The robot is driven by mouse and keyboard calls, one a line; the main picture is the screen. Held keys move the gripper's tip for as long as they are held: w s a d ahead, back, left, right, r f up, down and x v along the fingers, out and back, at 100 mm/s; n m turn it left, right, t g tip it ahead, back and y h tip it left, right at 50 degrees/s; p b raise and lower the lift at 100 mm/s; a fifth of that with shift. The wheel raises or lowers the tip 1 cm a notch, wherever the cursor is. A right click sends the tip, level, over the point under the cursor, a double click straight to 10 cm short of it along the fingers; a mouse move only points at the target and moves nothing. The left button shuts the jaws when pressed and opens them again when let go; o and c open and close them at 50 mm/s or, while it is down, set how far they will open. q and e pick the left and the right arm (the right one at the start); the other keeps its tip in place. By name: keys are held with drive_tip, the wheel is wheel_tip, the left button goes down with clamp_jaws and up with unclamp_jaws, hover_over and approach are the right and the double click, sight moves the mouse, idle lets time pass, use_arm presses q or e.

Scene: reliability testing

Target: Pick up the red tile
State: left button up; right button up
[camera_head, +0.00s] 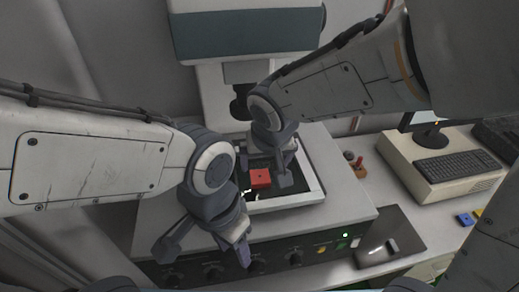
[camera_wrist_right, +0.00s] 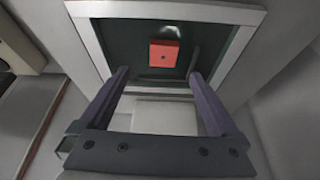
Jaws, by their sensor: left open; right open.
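The red tile (camera_head: 260,178) is a small square block with a dark dot on top. It lies in the dark, pale-framed tray (camera_head: 296,201) on top of the machine. In the right wrist view the red tile (camera_wrist_right: 164,53) lies beyond and between the two fingertips. My right gripper (camera_head: 264,169) is open above the tray, close to the tile; it also shows in the right wrist view (camera_wrist_right: 158,76), with nothing between its fingers. My left gripper (camera_head: 205,249) is open and empty in front of the machine's front edge.
The machine's upper housing (camera_head: 246,36) overhangs behind the tray. Knobs and lit buttons line its front panel (camera_head: 300,256).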

sight(260, 177)
drive_tip(key=x, duration=0.5)
drive_tip(key=p+x, duration=0.1)
drive_tip(key=x, duration=0.2)
drive_tip(key=shift+a+f, duration=0.2)
drive_tip(key=shift+a, duration=0.15)
drive_tip(key=c, duration=1.4)
drive_tip(key=shift+c, duration=0.3)
drive_tip(key=shift+r, duration=0.2)
